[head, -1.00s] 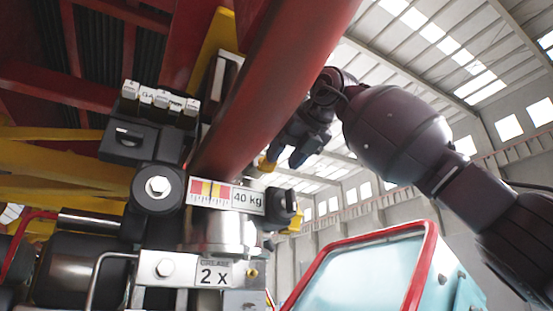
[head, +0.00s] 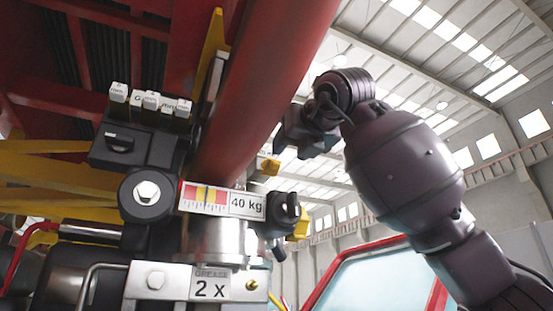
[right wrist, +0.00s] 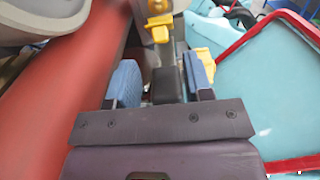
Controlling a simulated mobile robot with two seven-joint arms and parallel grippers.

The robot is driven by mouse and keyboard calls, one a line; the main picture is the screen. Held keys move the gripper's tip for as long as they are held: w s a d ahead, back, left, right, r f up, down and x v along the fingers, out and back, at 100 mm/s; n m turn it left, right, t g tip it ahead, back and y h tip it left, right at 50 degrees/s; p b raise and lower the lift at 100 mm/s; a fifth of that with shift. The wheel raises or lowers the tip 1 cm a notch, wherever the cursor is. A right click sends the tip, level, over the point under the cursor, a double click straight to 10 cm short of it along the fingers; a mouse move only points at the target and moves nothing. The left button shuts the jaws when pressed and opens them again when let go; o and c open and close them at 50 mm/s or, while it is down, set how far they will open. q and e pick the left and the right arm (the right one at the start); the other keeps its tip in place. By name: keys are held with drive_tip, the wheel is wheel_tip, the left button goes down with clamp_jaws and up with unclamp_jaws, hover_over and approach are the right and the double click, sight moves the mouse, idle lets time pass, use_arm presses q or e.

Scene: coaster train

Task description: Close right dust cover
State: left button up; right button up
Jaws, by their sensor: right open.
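I cannot tell for certain which part is the right dust cover. A small yellow piece (head: 270,166) sticks out beside the red beam, and a black knob-like part (head: 283,210) with yellow behind it sits right of the 40 kg scale. I cannot tell whether anything touches the fingers. My left gripper is out of view.
A thick red beam (head: 262,88) runs diagonally, close to the left of my right gripper. The 40 kg scale plate (head: 222,200) and the grease plate (head: 210,285) are left and below. A light blue panel with a red frame (head: 375,280) stands at lower right.

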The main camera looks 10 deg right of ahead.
sight(277, 163)
drive_tip(key=p+x, duration=0.2)
drive_tip(key=x, duration=0.5)
drive_tip(key=shift+w, duration=0.1)
